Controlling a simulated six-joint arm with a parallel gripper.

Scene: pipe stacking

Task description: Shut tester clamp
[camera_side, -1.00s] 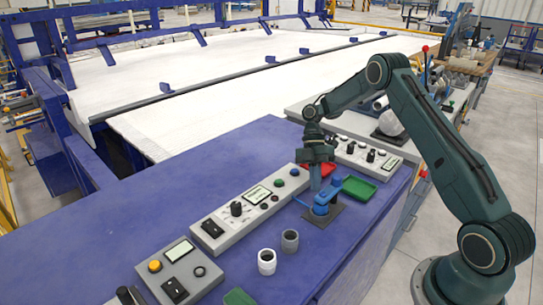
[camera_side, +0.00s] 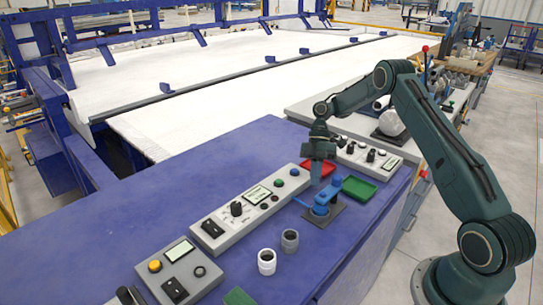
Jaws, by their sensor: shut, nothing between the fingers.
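The blue tester clamp (camera_side: 323,198) stands on a dark base plate (camera_side: 334,216) on the blue-topped bench, right of the long control panel. A blue arm or lever sticks up at its right side; I cannot tell whether the clamp is open or shut. My gripper (camera_side: 316,184) points down just above and behind the clamp, with its fingers shut and empty. Its fingertips overlap the clamp's top in the picture, so I cannot tell whether they touch it. A grey pipe piece (camera_side: 290,241) and a white pipe piece (camera_side: 267,262) stand upright in front of the clamp.
Control panels (camera_side: 240,215) line the left. Another green tray (camera_side: 238,298) is at the front edge. The bench's left part is clear.

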